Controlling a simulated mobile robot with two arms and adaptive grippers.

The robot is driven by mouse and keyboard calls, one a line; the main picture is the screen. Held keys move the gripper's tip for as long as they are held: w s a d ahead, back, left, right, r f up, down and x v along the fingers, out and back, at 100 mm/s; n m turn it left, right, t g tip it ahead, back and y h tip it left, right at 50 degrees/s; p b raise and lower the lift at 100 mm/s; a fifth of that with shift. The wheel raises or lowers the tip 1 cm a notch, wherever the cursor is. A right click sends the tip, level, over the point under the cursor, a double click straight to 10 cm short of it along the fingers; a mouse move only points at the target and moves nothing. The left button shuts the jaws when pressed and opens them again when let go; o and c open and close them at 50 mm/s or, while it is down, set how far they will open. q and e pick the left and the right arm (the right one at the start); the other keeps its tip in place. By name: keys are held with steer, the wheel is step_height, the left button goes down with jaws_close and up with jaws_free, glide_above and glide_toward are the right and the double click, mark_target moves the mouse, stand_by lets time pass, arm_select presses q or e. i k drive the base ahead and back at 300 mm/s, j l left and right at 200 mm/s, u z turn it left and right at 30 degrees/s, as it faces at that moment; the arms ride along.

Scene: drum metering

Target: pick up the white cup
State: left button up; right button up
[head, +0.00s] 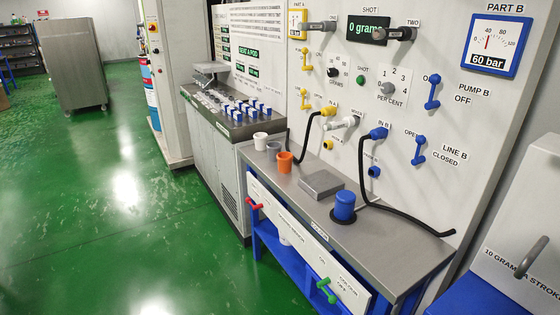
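The white cup (260,141) stands upright at the far left end of the steel bench top (385,238). A grey cup (273,151) and an orange cup (284,163) stand close to it, in a row running toward the right and nearer to me. Neither my left nor my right gripper is in view.
A flat grey block (321,185) and a blue round container (344,206) stand farther right on the bench. A black hose (363,180) hangs from the panel onto the bench. The green floor (120,230) at left is clear.

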mark_target(261, 142)
steer(key=z, duration=0.3)
steer(key=i+j+z, duration=0.8)
steer(key=k+l, duration=0.05)
steer(key=l, duration=0.05)
